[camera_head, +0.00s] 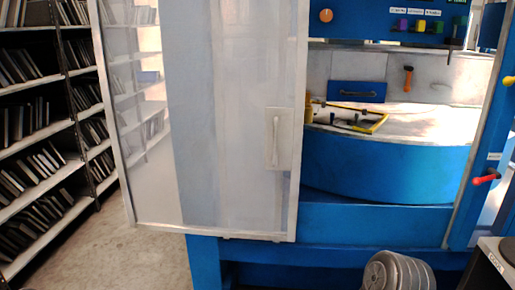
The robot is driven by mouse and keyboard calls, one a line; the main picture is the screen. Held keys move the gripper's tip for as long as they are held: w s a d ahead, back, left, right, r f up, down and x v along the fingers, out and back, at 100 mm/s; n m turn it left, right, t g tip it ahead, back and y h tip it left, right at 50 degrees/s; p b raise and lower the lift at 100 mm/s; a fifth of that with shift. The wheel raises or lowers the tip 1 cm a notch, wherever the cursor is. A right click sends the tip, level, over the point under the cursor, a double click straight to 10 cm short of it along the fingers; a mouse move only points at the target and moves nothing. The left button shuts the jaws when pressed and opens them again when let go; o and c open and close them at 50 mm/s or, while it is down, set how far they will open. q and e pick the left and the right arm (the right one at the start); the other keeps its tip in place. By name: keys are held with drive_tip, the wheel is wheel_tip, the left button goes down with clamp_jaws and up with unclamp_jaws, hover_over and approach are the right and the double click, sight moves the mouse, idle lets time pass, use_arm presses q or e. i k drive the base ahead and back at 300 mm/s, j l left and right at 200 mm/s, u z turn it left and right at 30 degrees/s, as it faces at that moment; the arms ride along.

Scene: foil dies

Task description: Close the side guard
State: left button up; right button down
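The side guard (228,100) is a large translucent panel in a pale frame, in the left half of the head view. It stands open, out to the left of the blue machine's opening. A pale vertical handle (275,139) sits on a plate near its right edge. The blue machine (375,224) shows its inside to the right of the guard. Neither of my grippers shows in this view.
Dark shelves with rows of thin items (38,125) stand at the left. A red-knobbed lever (486,177) is on the machine's right post. A grey ribbed cylinder (398,272) stands at the bottom, beside a small table (492,262). The floor at lower left is clear.

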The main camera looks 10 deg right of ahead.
sight(284, 126)
drive_tip(key=i+j, duration=0.2)
drive_tip(key=j, duration=0.15)
drive_tip(key=i+j+z, duration=0.15)
drive_tip(key=j, duration=0.25)
drive_tip(key=i+j, duration=0.2)
drive_tip(key=j, duration=0.15)
drive_tip(key=i+j+z, duration=0.1)
drive_tip(key=j, duration=0.3)
drive_tip(key=i+j+z, duration=0.1)
drive_tip(key=i+j, duration=0.15)
drive_tip(key=j, duration=0.15)
drive_tip(key=i+j, duration=0.15)
drive_tip(key=j, duration=0.3)
drive_tip(key=i+j+z, duration=0.1)
drive_tip(key=j, duration=0.3)
drive_tip(key=i+j, duration=0.2)
drive_tip(key=j, duration=0.2)
drive_tip(key=z, duration=0.05)
